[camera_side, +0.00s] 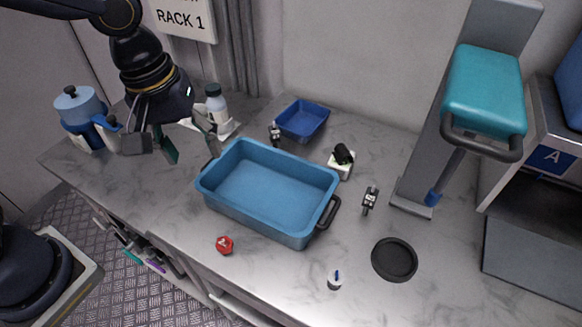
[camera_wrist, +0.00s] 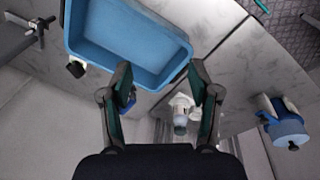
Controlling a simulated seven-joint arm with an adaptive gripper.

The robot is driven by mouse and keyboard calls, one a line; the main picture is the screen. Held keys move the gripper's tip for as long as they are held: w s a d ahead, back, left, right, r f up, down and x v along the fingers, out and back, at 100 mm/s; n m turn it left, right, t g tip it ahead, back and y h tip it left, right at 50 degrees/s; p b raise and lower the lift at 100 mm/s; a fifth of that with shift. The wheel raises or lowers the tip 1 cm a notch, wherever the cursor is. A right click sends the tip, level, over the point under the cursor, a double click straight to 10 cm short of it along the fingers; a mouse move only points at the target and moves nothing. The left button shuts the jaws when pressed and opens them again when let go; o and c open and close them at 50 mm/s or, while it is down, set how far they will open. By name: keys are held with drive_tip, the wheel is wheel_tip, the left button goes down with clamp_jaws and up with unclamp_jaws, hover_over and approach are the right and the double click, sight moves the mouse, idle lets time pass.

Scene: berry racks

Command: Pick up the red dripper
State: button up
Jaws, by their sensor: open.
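The red dripper (camera_side: 225,245) is a small red faceted piece with a pale mark on top. It sits on the marble counter in front of the large blue bin, near the counter's front edge. It does not show in the wrist view. My gripper (camera_side: 190,150) is open and empty, above the counter at the back left, left of the bin and well away from the dripper. In the wrist view the two fingers (camera_wrist: 160,78) are spread apart with nothing between their tips.
The large blue bin (camera_side: 206,194) fills the middle of the counter. A blue pitcher (camera_side: 82,108) and a white bottle (camera_side: 214,100) stand at the back left. A small blue tray (camera_side: 322,112) lies behind the bin. A black disc (camera_side: 394,259) and a small white item (camera_side: 334,283) lie front right.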

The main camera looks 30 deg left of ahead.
drive_tip(key=s+d+f+m+g, duration=0.1)
drive_tip(key=s+d+f+m, duration=0.15)
drive_tip(key=d+f, duration=0.25)
hover_over(224, 243)
drive_tip(key=shift+n+y, duration=0.25)
drive_tip(key=shift+y, duration=0.15)
drive_tip(key=f, duration=1.1)
drive_tip(key=shift+w+d, duration=0.25)
drive_tip(key=f, duration=0.5)
drive_tip(key=shift+s+a+f, duration=0.25)
drive_tip(key=shift+s+f, duration=0.05)
drive_tip(key=c, duration=0.9)
